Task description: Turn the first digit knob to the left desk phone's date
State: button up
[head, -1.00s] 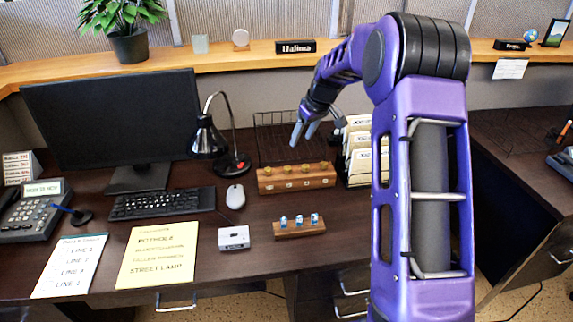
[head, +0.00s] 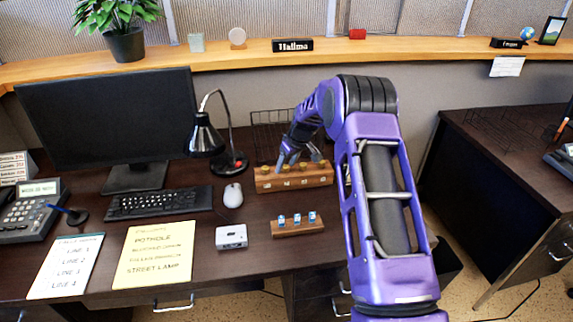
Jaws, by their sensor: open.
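A wooden block (head: 322,181) with several brass knobs along its top stands on the desk, with small number marks on its front face. The leftmost knob (head: 266,169) shows to the left of my gripper. My gripper (head: 294,163) is open, pointing down over the middle of the block; its fingers partly hide the knobs there. I cannot tell whether a finger touches a knob. The left desk phone (head: 24,212) is at the left edge, with a lit greenish display (head: 39,189) whose text is too small to read surely.
A smaller wooden block (head: 298,229) with 3 blue-and-white pieces stands in front. A grey box (head: 231,236), mouse (head: 233,195), keyboard (head: 158,203) and yellow sheet (head: 155,254) lie to its left. A black lamp (head: 207,138) stands left of the knob block; a wire rack (head: 268,125) is behind.

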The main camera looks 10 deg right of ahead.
grip_shut()
jog(key=shift+d+n+b, duration=0.1)
jog(key=shift+n+b, duration=0.2)
dwell(0.3)
jog(key=shift+f+n+y+b, duration=0.1)
jog(key=shift+n+y+b, duration=0.3)
jog(key=shift+n+b, duration=0.4)
jog(key=n+g, duration=0.1)
jog(key=n, duration=0.2)
jog(key=shift+w+d+y, duration=0.1)
jog(key=shift+w+y, duration=0.05)
jog(key=shift+y, duration=0.25)
jog(key=n+g, duration=0.1)
jog(key=n, duration=0.2)
jog(key=shift+y, duration=0.3)
jog(key=shift+w+n+g+p, duration=0.15)
jog(key=shift+n+g, duration=0.25)
jog(key=shift+n, duration=0.45)
jog(key=shift+n+g+p, duration=0.2)
jog(key=shift+n+g, duration=0.2)
jog(key=shift+n, duration=0.75)
